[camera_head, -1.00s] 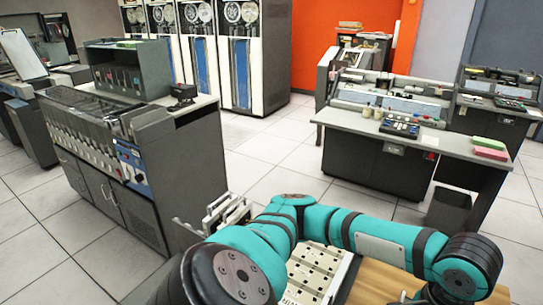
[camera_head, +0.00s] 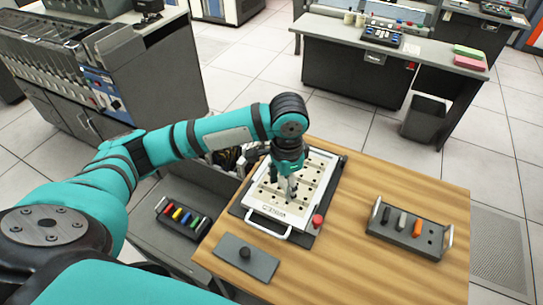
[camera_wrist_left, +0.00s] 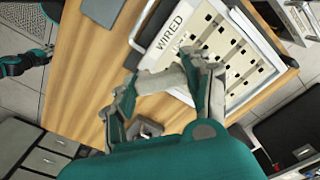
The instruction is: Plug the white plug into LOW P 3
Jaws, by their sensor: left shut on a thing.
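My left gripper (camera_head: 289,192) is over the white board (camera_head: 322,172), a panel with rows of dark holes in a dark frame with a white handle. In the left wrist view, the same gripper (camera_wrist_left: 160,92) is shut on a pale grey-white piece (camera_wrist_left: 158,80), which looks like the white plug. The board also shows in the left wrist view (camera_wrist_left: 215,38), beside the fingers, with lettering reading "WIRED". The fingers and arm hide part of the board. I cannot tell whether the plug touches a hole, and the LOW P 3 label is not readable.
A rack (camera_head: 408,234) with black, grey and orange plugs sits at the table's right. Another rack (camera_head: 182,218) with coloured plugs is at the left. A grey plate (camera_head: 245,258) with a black knob lies in front, and a red button (camera_head: 317,221) is beside the board. Wood between is clear.

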